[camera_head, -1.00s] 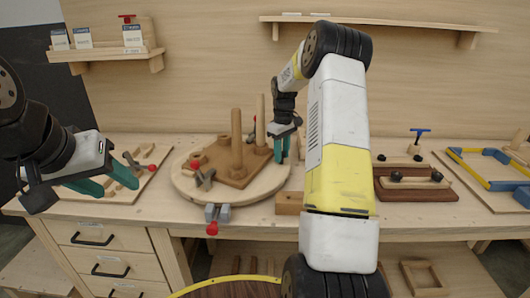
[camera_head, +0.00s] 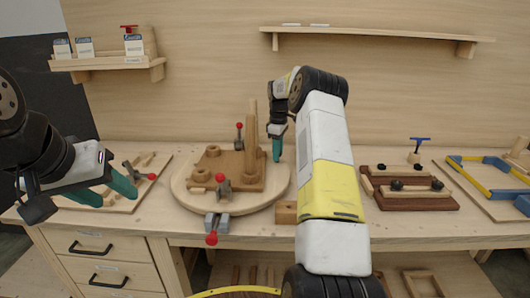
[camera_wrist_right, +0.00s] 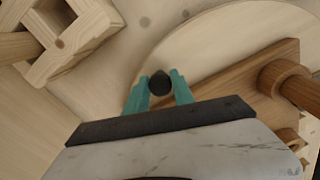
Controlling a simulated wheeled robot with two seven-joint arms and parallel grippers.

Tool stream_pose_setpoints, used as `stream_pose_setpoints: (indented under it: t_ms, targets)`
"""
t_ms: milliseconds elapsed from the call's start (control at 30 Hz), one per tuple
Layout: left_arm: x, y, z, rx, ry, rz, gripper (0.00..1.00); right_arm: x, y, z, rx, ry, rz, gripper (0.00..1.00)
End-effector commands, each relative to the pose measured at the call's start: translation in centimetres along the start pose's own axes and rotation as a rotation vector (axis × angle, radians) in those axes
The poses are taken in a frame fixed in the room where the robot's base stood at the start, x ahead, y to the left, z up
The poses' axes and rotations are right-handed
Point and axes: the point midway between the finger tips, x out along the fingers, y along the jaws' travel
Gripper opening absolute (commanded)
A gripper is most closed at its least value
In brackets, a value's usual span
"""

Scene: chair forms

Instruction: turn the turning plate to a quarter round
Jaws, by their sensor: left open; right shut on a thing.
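The turning plate (camera_head: 183,193) is a pale round wooden disc on the bench, left of centre. A brown board (camera_head: 215,172) lies on it with upright wooden pegs (camera_head: 251,145), round wooden rings and red-knobbed clamps (camera_head: 222,183). My right gripper (camera_head: 276,155) is at the plate's back right edge. In the right wrist view its teal fingers (camera_wrist_right: 159,90) are shut on a dark round knob (camera_wrist_right: 160,82) at the rim of the pale disc. My left gripper (camera_head: 120,190) is open and empty at the left, apart from the plate.
A grey clamp with a red knob (camera_head: 212,226) sits at the bench's front edge before the plate. A wooden block (camera_head: 286,212) lies right of the plate. Brown fixtures (camera_head: 420,202) and a blue-and-yellow frame (camera_head: 480,170) stand further right. A shelf (camera_head: 110,63) hangs at the back left.

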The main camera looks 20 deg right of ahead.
Motion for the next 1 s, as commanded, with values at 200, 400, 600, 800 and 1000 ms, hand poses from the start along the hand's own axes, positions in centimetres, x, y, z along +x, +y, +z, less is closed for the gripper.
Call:
stream_pose_setpoints:
  t_ms: [200,400,600,800,1000]
  targets:
    - [0.00,0.00,0.00,0.000,0.000,0.000,0.51,-0.04,0.40,-0.30,-0.022,0.001,0.002,0.00]
    - [0.00,0.00,0.00,0.000,0.000,0.000,0.51,-0.08,0.45,-0.36,-0.027,0.001,0.002,0.00]
    - [0.00,0.00,0.00,0.000,0.000,0.000,0.51,-0.08,0.44,-0.36,-0.027,0.001,0.002,0.00]
    - [0.00,0.00,0.00,0.000,0.000,0.000,0.51,-0.05,0.42,-0.36,-0.027,0.000,0.001,0.51]
    - [0.00,0.00,0.00,0.000,0.000,0.000,0.51,-0.02,0.39,-0.36,-0.027,0.000,0.000,0.51]
